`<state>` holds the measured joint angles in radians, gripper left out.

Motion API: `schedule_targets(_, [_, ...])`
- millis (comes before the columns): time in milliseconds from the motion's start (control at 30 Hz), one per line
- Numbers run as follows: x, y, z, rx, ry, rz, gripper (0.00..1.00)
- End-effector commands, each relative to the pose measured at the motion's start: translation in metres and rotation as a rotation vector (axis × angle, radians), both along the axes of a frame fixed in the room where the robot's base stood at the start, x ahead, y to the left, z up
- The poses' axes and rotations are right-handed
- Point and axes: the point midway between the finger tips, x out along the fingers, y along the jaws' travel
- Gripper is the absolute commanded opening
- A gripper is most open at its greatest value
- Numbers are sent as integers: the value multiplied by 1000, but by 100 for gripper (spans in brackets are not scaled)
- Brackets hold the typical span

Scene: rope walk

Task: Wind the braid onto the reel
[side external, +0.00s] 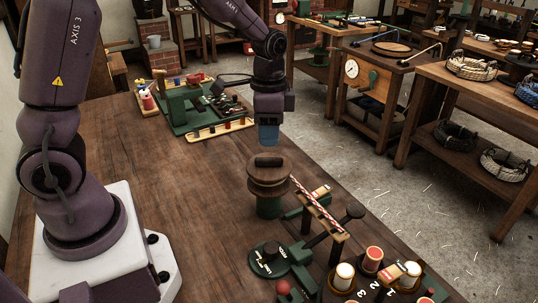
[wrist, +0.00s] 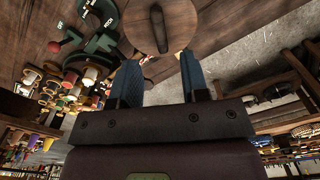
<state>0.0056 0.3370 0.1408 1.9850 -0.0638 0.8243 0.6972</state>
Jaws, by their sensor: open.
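The wooden reel (side external: 268,180) stands on a green base near the table's right edge, with a dark raised bar handle (side external: 268,161) on top. The red-and-white braid (side external: 318,208) runs straight from the reel to a wooden support at lower right. My gripper (side external: 268,146) hangs just above the reel, pointing down, with blue fingers apart from the handle. In the wrist view my gripper (wrist: 160,65) is open and empty, its two fingers spread. The reel's round top (wrist: 175,38) and its handle (wrist: 156,25) lie beyond the fingertips. The reel's far side is hidden.
A green dial stand (side external: 268,262) and a board of several bobbins (side external: 372,260) stand at the front right. A green machine and tray (side external: 200,108) sit at the table's back. The table's left and middle (side external: 150,185) is clear.

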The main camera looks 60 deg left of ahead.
Motion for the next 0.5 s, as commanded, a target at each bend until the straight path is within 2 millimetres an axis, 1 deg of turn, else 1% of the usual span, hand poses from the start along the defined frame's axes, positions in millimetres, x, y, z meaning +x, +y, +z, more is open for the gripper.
schedule_targets(33, [-1, 0, -13, 0, 7, 0, 42])
schedule_targets(200, [-1, 0, -43, 0, 4, 2, 42])
schedule_targets(333, [-1, 0, -58, 0, 2, 1, 42])
schedule_targets(500, [0, 0, -66, 1, -1, 1, 42])
